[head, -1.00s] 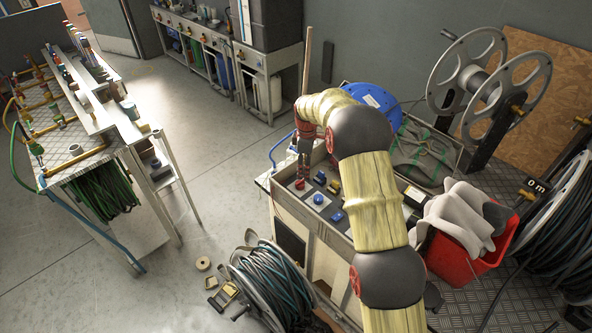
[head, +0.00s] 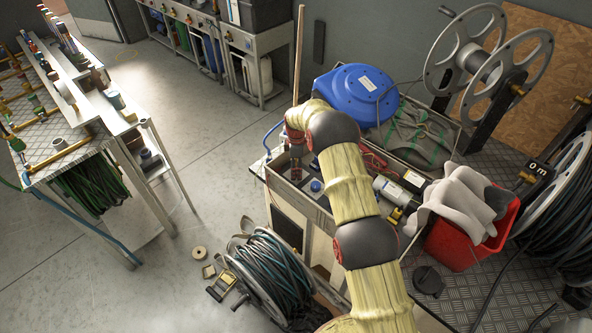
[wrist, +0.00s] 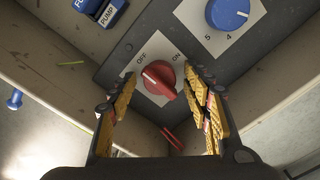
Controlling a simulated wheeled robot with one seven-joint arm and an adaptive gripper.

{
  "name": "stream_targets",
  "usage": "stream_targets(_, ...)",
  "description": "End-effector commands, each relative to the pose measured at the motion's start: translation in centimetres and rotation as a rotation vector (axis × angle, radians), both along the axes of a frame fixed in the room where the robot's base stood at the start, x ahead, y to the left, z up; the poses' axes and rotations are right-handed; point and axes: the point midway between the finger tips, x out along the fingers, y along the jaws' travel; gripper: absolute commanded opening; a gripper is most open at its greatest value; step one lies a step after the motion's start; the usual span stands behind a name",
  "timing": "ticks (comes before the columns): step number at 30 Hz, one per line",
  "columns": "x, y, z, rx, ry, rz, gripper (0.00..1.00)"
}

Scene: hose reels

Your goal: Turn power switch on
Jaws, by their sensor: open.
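The power switch is a red rotary knob (wrist: 158,82) on a pale plate marked OFF at left and ON at right, in the wrist view. Its white mark points up-left, toward OFF. My gripper (wrist: 160,74) is open, with one yellow finger on each side of the knob. Gaps show between the fingers and the knob, and nothing is held. In the head view my gripper (head: 295,172) points down over the left end of the control panel. There the gripper and arm mostly hide the knob.
A blue dial (wrist: 228,12) and blue PUMP switches (wrist: 100,10) lie near the knob. In the head view, a blue reel (head: 356,95) stands behind my arm, a red bucket (head: 470,240) with cloth at right, and a hose reel (head: 270,278) on the floor in front.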

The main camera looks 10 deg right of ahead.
Motion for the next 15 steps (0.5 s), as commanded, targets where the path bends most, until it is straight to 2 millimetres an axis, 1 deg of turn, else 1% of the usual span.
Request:
stream_targets(3,0.06,0.01,-0.31,0.000,-0.002,0.000,0.49)
stream_targets(10,0.06,0.00,-0.32,0.000,-0.002,0.000,0.48)
stream_targets(15,0.05,0.00,-0.32,0.000,-0.002,0.000,0.39)
